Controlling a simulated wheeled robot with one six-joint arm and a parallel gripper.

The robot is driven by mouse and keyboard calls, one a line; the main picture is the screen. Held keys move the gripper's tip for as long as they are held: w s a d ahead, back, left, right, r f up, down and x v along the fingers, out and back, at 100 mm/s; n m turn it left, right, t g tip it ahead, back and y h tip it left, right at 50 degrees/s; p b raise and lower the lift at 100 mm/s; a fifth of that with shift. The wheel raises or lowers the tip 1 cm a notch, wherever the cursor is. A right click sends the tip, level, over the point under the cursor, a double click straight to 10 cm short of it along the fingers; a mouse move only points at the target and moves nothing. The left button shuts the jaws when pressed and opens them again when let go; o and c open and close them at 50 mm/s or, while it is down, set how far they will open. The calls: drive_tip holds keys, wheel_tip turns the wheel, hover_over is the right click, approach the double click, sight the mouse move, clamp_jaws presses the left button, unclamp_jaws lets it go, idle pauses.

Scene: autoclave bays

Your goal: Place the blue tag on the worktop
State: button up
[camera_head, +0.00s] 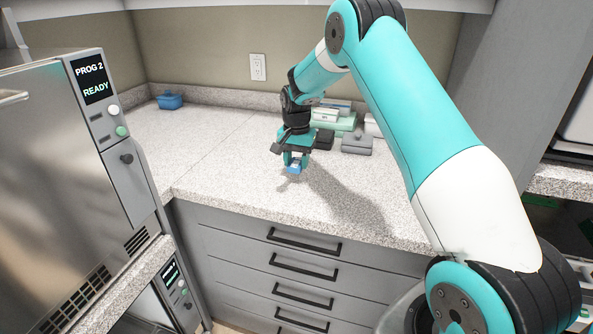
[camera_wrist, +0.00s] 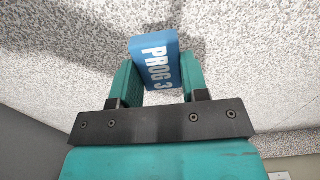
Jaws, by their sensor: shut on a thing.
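My gripper (camera_head: 295,162) is shut on the blue tag (camera_head: 295,170), low over the worktop (camera_head: 235,165) near its front edge. In the wrist view the blue tag (camera_wrist: 156,58) is lettered "PROG 3" in white and sits between the two teal fingers of my gripper (camera_wrist: 158,80). The speckled worktop (camera_wrist: 60,50) fills most of the background there. The tag's underside is hidden, so I cannot tell whether it touches the worktop.
Several grey and green boxes (camera_head: 357,143) stand behind and right of my gripper. A blue container (camera_head: 170,100) sits in the far left corner. An autoclave (camera_head: 60,150) showing "PROG 2 READY" stands at left. The worktop left of my gripper is clear.

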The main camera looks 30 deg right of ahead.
sight(297, 180)
drive_tip(key=shift+f+p, duration=0.35)
drive_tip(key=shift+f, duration=1.75)
drive_tip(key=shift+f, duration=0.2)
drive_tip(key=o, duration=0.9)
